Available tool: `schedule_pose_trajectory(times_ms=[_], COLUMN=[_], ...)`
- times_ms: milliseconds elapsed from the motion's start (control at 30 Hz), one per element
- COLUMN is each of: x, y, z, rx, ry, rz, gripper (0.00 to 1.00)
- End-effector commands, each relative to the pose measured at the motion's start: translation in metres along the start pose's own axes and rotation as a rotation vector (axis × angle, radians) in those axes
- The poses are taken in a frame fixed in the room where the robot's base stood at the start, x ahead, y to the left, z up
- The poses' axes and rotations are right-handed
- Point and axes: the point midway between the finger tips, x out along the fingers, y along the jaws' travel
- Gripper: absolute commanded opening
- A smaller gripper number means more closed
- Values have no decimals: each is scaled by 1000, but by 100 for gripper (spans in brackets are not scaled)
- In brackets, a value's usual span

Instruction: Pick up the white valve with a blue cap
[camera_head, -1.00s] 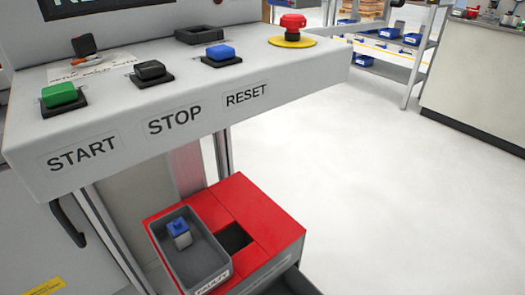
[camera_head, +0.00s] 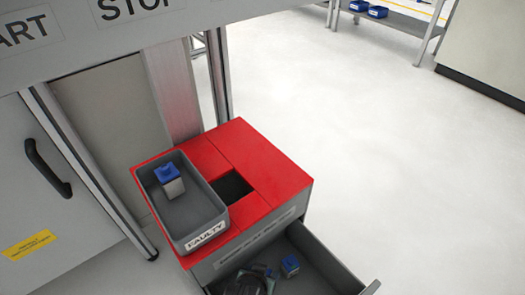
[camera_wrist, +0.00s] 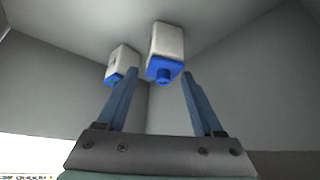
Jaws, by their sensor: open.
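In the wrist view, a white valve with a blue cap (camera_wrist: 166,45) is in a grey-walled container, its cap toward me. A second white valve with a blue cap (camera_wrist: 121,64) is just left of it. My gripper (camera_wrist: 160,73) is open, with its blue fingers either side of the nearer valve's cap end and nothing held. In the head view, one white valve with a blue cap (camera_head: 172,182) stands in the grey bin marked FAULTY (camera_head: 212,222).
The grey bin sits on a red-topped cabinet (camera_head: 262,165) with a square dark opening (camera_head: 231,187). The floor (camera_head: 385,150) to the right is clear. A shelf with blue bins (camera_head: 377,12) is far off.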

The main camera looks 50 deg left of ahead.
Motion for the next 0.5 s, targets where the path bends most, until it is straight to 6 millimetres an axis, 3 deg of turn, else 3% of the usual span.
schedule_pose_trajectory(times_ms=[267,500], x=[40,42], y=[-2,-2], z=[3,0], rx=[1,1], ry=[1,1], rz=[1,1], gripper=[68,68])
